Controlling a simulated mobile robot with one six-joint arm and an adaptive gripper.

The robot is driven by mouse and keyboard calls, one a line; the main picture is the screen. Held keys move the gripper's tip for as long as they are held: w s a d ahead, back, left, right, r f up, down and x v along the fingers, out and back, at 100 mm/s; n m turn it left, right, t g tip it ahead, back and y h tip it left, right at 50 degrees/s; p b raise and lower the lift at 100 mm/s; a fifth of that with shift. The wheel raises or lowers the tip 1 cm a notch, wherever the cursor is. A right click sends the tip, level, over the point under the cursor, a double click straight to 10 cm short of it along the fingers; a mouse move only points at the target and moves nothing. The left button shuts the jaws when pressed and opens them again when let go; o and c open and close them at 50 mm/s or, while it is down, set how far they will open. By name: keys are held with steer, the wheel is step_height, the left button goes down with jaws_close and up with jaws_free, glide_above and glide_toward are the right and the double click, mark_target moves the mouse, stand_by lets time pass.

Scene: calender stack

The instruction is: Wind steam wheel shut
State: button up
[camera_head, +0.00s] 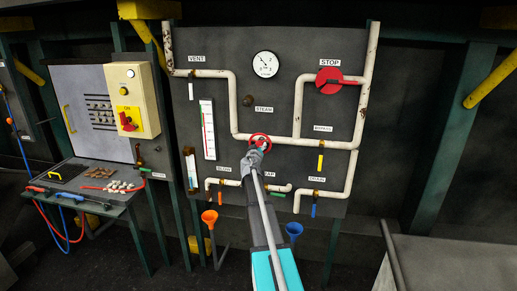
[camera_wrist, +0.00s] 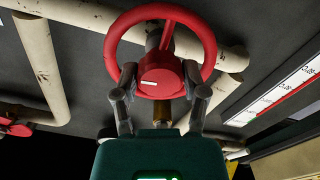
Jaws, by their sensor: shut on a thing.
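The steam wheel is a small red handwheel (camera_head: 260,140) on the white pipe in the middle of the dark panel (camera_head: 290,58). In the wrist view the red wheel (camera_wrist: 207,42) fills the upper middle, with a white mark on its hub. My gripper (camera_head: 257,148) reaches up to the wheel from below. In the wrist view my gripper (camera_wrist: 160,80) has one finger on each side of the red hub, shut on it. The wheel's stem behind the hub is partly hidden. The STEAM label (camera_head: 264,110) is above the wheel.
A red STOP handle (camera_head: 330,80) is at upper right and a pressure gauge (camera_head: 265,64) at top. A yellow lever (camera_head: 320,162) is right of the wheel. Orange (camera_head: 210,217) and blue (camera_head: 294,230) funnels flank my arm. A side table (camera_head: 95,187) holds tools at left.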

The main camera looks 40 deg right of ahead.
steer(key=shift+d+m, duration=0.1)
steer(key=shift+m, duration=0.7)
steer(key=o, duration=1.2)
steer(key=shift+c, duration=0.2)
steer(key=v, duration=1.2)
steer(key=shift+w, duration=0.1)
